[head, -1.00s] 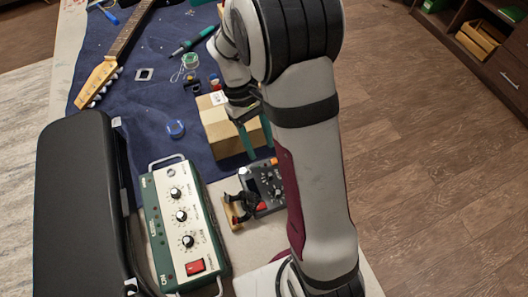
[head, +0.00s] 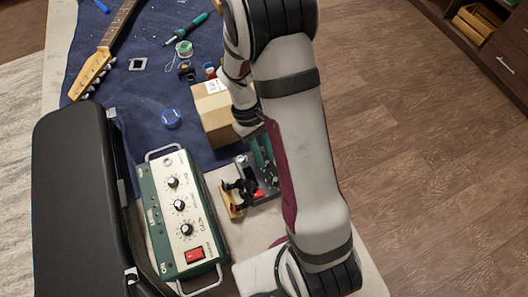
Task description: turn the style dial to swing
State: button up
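A small dark box (head: 268,194) with dials and a red part stands right of the green-and-cream amplifier-like unit. In the earlier head view several small dials show on its face; now my gripper and arm cover much of it. I cannot read its labels or tell which dial is the style dial or where it points. My gripper (head: 264,156), with teal fingers, reaches down over the far part of this box. The fingertips are small and partly hidden, so I cannot tell their gap or whether they touch a dial.
The green-and-cream unit (head: 160,215) has three black knobs and a red switch. A black case (head: 75,200) lies left of it. A cardboard box (head: 214,122) stands close behind my gripper. A small black object on a wooden stand (head: 232,205) is left of the dark box.

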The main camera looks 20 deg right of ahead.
jog(key=shift+m, duration=0.5)
grip_shut()
jog(key=shift+d+m+y, duration=0.15)
jog(key=shift+m+y, duration=0.4)
jog(key=shift+m, duration=0.6)
jog(key=shift+d+m+y, duration=0.15)
jog(key=shift+m+y, duration=0.4)
jog(key=shift+m, duration=0.6)
jog(key=o, duration=0.8)
grip_release()
jog(key=v, duration=1.5)
jog(key=shift+w+d+r, duration=0.15)
jog(key=shift+w+r, duration=0.1)
jog(key=shift+r, duration=0.1)
